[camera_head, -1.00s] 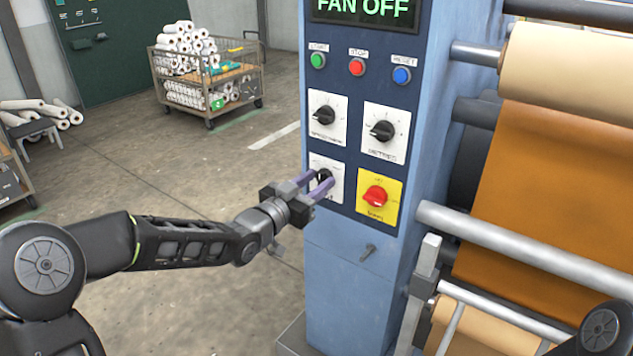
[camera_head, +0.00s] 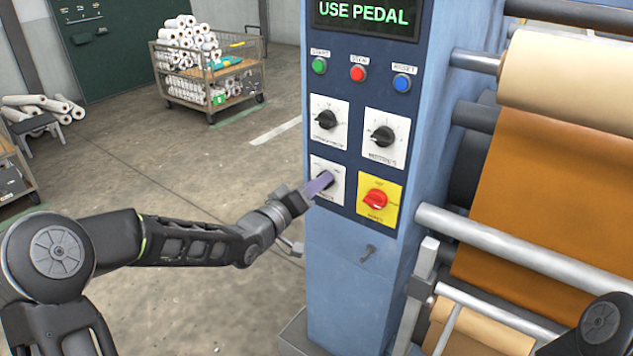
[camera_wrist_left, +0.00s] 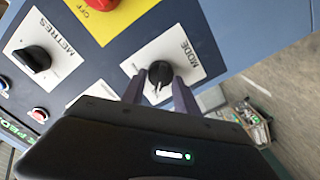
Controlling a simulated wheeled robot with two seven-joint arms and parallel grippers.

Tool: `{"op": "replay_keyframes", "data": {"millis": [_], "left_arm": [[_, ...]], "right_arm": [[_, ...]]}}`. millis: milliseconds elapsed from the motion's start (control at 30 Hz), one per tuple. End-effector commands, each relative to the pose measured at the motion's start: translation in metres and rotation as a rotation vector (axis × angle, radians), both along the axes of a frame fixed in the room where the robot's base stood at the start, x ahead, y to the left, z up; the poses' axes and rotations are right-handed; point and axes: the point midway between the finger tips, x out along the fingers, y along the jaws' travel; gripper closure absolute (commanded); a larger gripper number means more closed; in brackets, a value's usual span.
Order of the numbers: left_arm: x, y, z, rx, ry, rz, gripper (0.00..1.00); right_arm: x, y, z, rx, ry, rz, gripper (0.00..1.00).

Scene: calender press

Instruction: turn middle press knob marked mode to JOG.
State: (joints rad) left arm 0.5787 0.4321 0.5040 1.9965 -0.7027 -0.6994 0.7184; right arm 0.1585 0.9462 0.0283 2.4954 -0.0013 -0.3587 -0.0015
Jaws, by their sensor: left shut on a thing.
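The mode knob is black on a white plate (camera_head: 319,166), lower left of the knobs on the blue press panel. In the left wrist view the knob (camera_wrist_left: 165,72) shows with the word MODE beside it. My left gripper (camera_head: 318,186) reaches in from the left and is shut on the knob. In the left wrist view its purple fingers (camera_wrist_left: 159,80) stand on either side of the knob. The fingers partly hide the knob in the head view, and I cannot read its pointer setting. The display (camera_head: 365,14) reads USE PEDAL. My right gripper is not in view.
Two black knobs (camera_head: 326,119) (camera_head: 383,136) sit above, and a red switch on a yellow plate (camera_head: 377,200) sits close at right. Green, red and blue buttons line the top. Rollers with brown sheet (camera_head: 570,200) stand right.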

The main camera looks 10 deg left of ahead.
Motion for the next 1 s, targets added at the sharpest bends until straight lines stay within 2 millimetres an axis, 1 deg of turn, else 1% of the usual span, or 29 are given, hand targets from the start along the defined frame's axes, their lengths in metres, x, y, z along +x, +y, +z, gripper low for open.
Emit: {"op": "replay_keyframes", "data": {"millis": [200,567,600,800,833,1000], "left_arm": [[0.0000,0.0003,-0.0006,-0.039,0.017,0.000,1.00],[0.0000,0.0004,-0.0009,-0.042,0.018,0.001,1.00],[0.0001,0.0005,-0.0008,-0.042,0.018,0.001,0.61],[0.0001,0.0003,-0.0007,-0.042,0.017,0.001,0.45],[0.0001,0.0003,-0.0006,-0.042,0.017,0.001,0.44],[0.0001,0.0003,-0.0004,-0.041,0.016,0.000,0.44]], "right_arm": [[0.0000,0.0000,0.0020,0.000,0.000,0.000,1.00],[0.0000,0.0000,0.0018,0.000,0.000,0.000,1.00],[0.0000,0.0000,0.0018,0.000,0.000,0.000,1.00],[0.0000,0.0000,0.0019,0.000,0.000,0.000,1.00],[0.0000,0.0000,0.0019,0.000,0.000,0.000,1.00],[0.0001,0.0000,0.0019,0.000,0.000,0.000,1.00]]}}
